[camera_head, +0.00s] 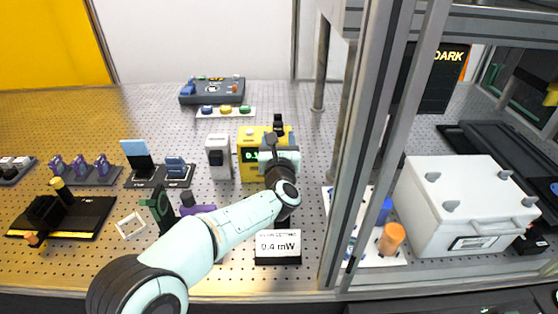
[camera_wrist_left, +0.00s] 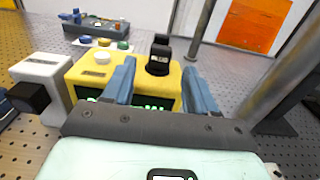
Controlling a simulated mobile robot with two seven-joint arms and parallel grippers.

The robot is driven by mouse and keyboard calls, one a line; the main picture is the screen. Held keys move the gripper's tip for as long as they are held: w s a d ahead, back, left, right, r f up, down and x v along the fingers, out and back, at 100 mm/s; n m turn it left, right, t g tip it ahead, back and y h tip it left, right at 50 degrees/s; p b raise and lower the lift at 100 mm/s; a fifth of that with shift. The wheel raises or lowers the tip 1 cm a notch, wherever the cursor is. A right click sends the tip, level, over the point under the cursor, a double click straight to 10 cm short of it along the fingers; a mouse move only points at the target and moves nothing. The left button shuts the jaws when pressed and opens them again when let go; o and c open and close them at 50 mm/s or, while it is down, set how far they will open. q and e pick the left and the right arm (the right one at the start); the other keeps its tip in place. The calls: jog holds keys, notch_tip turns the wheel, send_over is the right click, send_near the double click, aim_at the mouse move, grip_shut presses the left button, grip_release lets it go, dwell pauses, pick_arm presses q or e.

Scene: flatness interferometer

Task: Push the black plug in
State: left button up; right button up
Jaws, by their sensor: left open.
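The black plug (camera_wrist_left: 159,55) stands upright at the top of the yellow instrument box (camera_wrist_left: 88,70), towards its right side in the left wrist view. In the head view, the plug (camera_head: 278,121) shows just beyond my left gripper (camera_head: 277,138). My left gripper (camera_wrist_left: 159,68) is open, with its two blue-grey fingers pointing towards the plug, one on each side of it in the picture. I cannot tell whether either finger touches it. The plug's lower end and part of the box front are hidden. My right gripper is not in view.
A white-grey device (camera_head: 218,157) stands close left of the yellow box. Behind are coloured buttons (camera_head: 226,111) and a dark control box (camera_head: 212,90). A metal frame post (camera_head: 370,150) rises on the right, before a white case (camera_head: 465,205).

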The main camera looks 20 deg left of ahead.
pick_arm(q)
jog(key=b+v, duration=0.2)
jog(key=v, duration=0.7)
jog(key=shift+s, duration=0.2)
